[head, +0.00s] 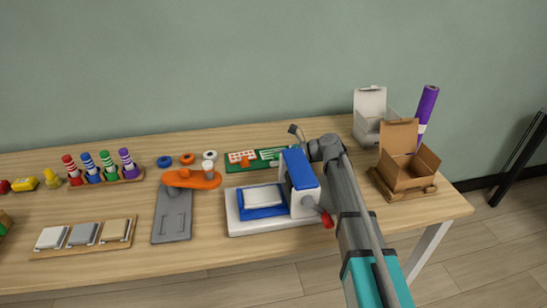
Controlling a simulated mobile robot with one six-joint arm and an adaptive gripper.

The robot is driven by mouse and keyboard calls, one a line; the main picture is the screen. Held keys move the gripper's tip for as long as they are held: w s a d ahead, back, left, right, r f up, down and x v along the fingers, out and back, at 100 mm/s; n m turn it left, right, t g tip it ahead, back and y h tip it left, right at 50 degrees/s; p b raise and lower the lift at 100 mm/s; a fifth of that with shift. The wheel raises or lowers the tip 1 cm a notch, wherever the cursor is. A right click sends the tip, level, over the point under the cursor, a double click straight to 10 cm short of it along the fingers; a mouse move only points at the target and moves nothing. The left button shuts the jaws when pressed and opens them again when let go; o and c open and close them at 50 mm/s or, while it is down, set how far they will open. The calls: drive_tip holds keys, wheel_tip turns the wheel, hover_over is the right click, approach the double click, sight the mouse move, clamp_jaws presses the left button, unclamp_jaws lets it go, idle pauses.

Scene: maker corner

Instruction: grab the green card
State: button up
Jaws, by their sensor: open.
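A flat green piece (231,167) lies at the back of the table, behind the blue and white machine. Orange and white pieces lie on it, and the machine hides part of its front right. Another green thing (2,229) is cut off at the left edge of the view. I cannot tell whether either is the green card; no plain green card shows clearly. My gripper (294,130) is above the back of the table, to the right of and above the flat green piece. It is small in the view, open, and nothing shows in it.
The blue and white machine (302,172) with a red knob stands close to my arm. A cardboard box (405,172), a white box (368,104) and a purple roll (427,104) stand at right. A wooden tray (124,247) holds several stacks at front left. Bare table lies between tray and pegs.

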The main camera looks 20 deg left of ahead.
sight(277, 155)
clamp_jaws()
idle(0.4)
drive_tip(key=shift+r, duration=0.1)
wheel_tip(277, 155, up, 10)
drive_tip(key=p, duration=1)
idle(0.9)
